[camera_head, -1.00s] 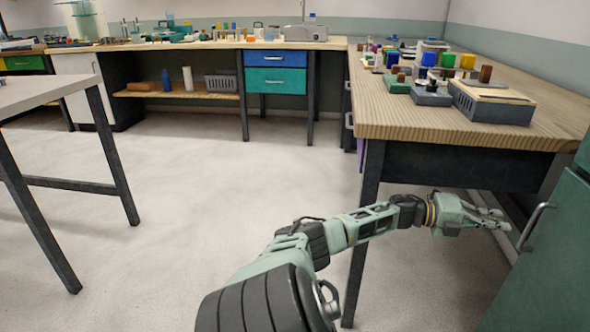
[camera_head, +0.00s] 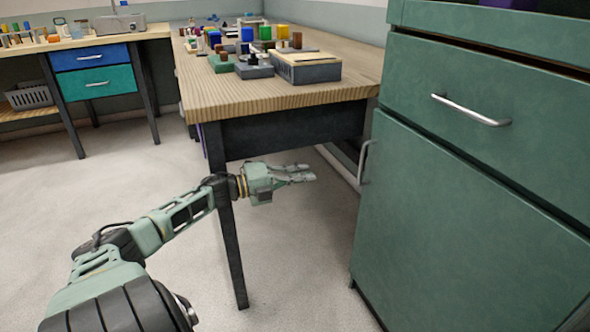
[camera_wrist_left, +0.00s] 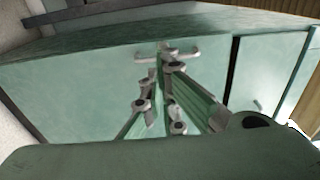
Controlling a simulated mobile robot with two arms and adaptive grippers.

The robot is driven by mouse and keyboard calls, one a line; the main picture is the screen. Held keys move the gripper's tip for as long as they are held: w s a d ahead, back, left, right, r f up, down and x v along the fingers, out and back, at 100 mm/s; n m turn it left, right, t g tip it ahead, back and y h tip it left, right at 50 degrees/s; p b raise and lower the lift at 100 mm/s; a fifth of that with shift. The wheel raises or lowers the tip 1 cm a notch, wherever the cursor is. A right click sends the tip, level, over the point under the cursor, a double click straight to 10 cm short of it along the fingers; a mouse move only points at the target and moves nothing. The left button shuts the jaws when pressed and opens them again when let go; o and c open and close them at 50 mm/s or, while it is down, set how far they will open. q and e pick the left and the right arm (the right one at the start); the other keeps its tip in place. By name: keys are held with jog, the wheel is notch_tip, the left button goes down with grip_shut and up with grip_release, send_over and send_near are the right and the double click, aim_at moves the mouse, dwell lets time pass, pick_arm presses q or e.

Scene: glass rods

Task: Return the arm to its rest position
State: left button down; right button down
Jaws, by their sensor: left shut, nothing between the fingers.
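My left arm comes in from the lower left in the head view. Its left gripper (camera_head: 303,173) is shut and empty, held at a height below the wooden tabletop, in front of the table's dark apron. The fingers point right, toward the green cabinet (camera_head: 440,190), and stay apart from its door handle (camera_head: 366,161). In the left wrist view the left gripper (camera_wrist_left: 167,50) shows from behind, with a pale green cabinet face (camera_wrist_left: 80,80) beyond it. My right gripper is not in view.
The wooden table (camera_head: 210,100) holds several coloured blocks and a grey box (camera_head: 307,69). Its dark leg (camera_head: 232,250) stands close to my left wrist. The cabinet's drawer handle (camera_head: 470,111) sticks out. Open floor (camera_head: 300,260) lies below the arm. A blue drawer (camera_head: 90,57) is at the back left.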

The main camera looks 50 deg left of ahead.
pick_arm(q)
jog(key=shift+v, duration=1.05)
